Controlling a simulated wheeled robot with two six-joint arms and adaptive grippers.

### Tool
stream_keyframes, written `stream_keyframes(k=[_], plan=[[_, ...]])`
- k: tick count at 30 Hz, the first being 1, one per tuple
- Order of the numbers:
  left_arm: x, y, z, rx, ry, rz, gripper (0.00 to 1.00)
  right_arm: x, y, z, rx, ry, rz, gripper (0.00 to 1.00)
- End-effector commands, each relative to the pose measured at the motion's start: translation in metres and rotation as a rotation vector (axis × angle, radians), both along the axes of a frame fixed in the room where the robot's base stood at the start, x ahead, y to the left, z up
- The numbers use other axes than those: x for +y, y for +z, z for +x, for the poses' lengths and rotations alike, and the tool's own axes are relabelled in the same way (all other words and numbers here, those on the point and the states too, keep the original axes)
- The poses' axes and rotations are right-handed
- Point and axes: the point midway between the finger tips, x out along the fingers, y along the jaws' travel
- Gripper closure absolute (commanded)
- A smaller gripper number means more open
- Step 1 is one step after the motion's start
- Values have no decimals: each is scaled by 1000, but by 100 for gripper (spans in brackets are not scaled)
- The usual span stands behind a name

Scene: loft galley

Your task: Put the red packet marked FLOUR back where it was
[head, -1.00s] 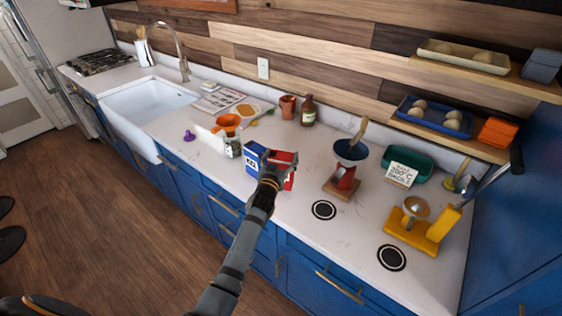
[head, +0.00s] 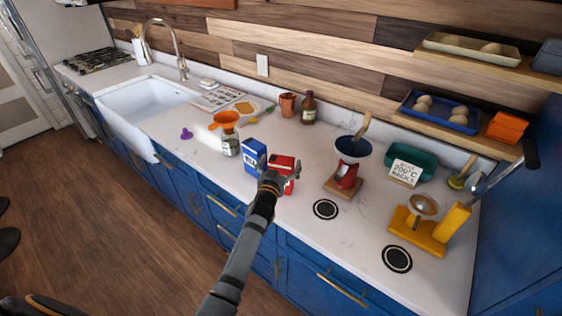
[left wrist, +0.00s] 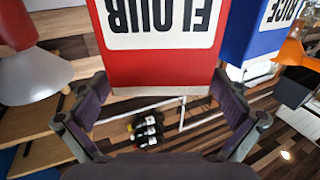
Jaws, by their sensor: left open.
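The red packet marked FLOUR (head: 283,164) stands upright on the white counter, close to the right of a blue packet (head: 254,154). In the left wrist view the red packet (left wrist: 158,65) is upside down, its FLOUR label facing the camera. My left gripper (head: 279,181) is at the near side of the red packet. Its fingers are spread, one to each side of the packet's lower part in the wrist view, with gaps showing. The blue packet, marked RICE, also shows there (left wrist: 246,42). My right gripper is not in view.
A jar (head: 230,147) with an orange funnel (head: 226,119) stands left of the packets. A red scale with a dark bowl (head: 353,149) is to the right, and a yellow scale (head: 417,232) further right. Two black discs (head: 325,209) (head: 397,259) lie near the front edge.

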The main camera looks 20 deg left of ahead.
Motion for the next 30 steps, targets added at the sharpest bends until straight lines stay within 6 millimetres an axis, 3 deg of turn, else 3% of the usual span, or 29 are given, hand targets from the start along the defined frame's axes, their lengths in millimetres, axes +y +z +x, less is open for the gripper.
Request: stream_keyframes(k=[8, 21, 30], plan=[[-1, 1, -9, 1, 0, 0, 0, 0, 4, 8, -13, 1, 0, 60], [-5, 2, -105, 2, 0, -1, 0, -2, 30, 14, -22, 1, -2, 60], [-5, 1, -120, -2, 0, 0, 0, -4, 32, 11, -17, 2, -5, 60]])
